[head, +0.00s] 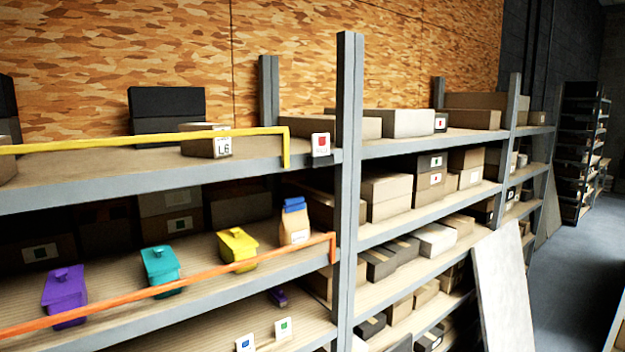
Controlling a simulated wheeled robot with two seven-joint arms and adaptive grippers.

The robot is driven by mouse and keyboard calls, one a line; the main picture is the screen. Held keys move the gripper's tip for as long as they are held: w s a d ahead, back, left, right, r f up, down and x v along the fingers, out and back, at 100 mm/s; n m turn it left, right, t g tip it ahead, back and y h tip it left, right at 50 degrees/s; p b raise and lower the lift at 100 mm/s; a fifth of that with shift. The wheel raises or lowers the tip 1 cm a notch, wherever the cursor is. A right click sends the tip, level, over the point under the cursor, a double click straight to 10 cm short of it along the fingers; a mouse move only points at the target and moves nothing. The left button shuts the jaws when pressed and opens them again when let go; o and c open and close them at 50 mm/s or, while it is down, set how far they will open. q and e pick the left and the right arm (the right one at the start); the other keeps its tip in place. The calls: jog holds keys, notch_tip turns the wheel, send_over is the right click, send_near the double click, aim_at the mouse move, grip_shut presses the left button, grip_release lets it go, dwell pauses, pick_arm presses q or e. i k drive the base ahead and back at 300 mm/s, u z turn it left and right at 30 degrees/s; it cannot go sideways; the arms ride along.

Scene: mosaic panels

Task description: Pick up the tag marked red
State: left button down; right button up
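A small white tag with a red square (321,144) stands upright at the right end of the upper shelf's front edge, beside the grey post. A white tag with a blue mark (245,343) and a white tag with a green mark (284,328) stand on the lower shelf near the bottom of the head view. Neither of my grippers shows in this view.
A yellow rail (150,143) and an orange rail (180,285) run along the shelf fronts. Purple (64,290), teal (160,265) and yellow (237,246) containers stand on the middle shelf. A pale panel (505,285) leans at right; open floor (575,270) lies beyond.

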aim_at(320, 143)
jog(key=z, duration=0.15)
jog(key=k, duration=0.45)
jog(key=u, duration=0.7)
jog(key=i, duration=1.4)
jog(key=z, duration=0.6)
